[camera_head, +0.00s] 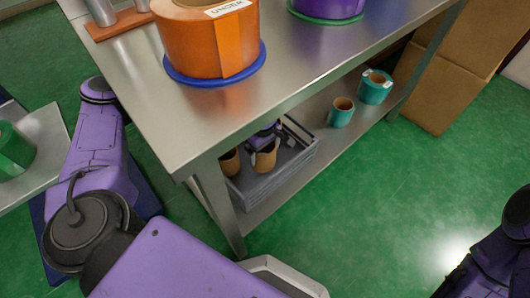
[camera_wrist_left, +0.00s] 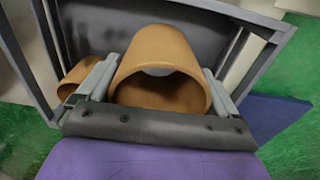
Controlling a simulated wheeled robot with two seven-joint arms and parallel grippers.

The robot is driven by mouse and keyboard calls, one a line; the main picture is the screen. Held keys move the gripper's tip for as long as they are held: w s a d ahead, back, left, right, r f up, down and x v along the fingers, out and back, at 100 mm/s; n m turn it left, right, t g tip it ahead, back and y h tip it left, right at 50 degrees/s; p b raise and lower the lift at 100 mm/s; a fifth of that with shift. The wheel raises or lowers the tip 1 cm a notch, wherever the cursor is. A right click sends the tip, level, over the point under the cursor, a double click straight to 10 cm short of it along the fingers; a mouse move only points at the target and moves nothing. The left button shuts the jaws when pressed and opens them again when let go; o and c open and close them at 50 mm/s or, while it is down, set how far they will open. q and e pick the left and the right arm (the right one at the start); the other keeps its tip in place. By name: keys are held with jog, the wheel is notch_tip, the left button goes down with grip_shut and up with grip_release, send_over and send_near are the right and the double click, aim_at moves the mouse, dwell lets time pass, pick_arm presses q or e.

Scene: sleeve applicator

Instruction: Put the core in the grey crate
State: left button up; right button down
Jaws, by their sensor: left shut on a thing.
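The brown cardboard core (camera_head: 264,161) is a hollow tube at the grey crate (camera_head: 290,170) on the lower shelf, under the steel table. My left gripper (camera_head: 266,139) reaches in under the tabletop and is shut on this core. In the left wrist view the core (camera_wrist_left: 160,50) is between the two grey fingers of the gripper (camera_wrist_left: 160,88), with the crate's wall (camera_wrist_left: 262,22) around and behind it. I cannot tell whether the core touches the crate floor. A second brown core (camera_head: 230,162) stands in the crate at its left. My right gripper is out of view.
Two teal rolls (camera_head: 341,112) (camera_head: 375,87) stand on the shelf, right of the crate. An orange roll (camera_head: 205,40) and a purple roll (camera_head: 327,8) sit on the tabletop above. Cardboard boxes (camera_head: 438,85) stand at the right. A green roll (camera_head: 12,150) is at the left.

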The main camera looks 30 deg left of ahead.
pick_arm(q)
notch_tip(320, 180, down, 9)
jog(key=b, duration=0.3)
jog(key=shift+r, duration=0.3)
jog(key=o, duration=0.7)
jog(key=shift+f, duration=0.15)
jog(key=shift+o, duration=0.2)
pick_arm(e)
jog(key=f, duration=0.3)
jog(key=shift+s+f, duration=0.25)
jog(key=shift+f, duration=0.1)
pick_arm(q)
notch_tip(320, 180, up, 8)
jog(key=p, duration=0.3)
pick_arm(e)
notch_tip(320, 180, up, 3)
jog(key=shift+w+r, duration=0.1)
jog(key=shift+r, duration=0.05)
pick_arm(q)
jog(key=shift+f, duration=0.15)
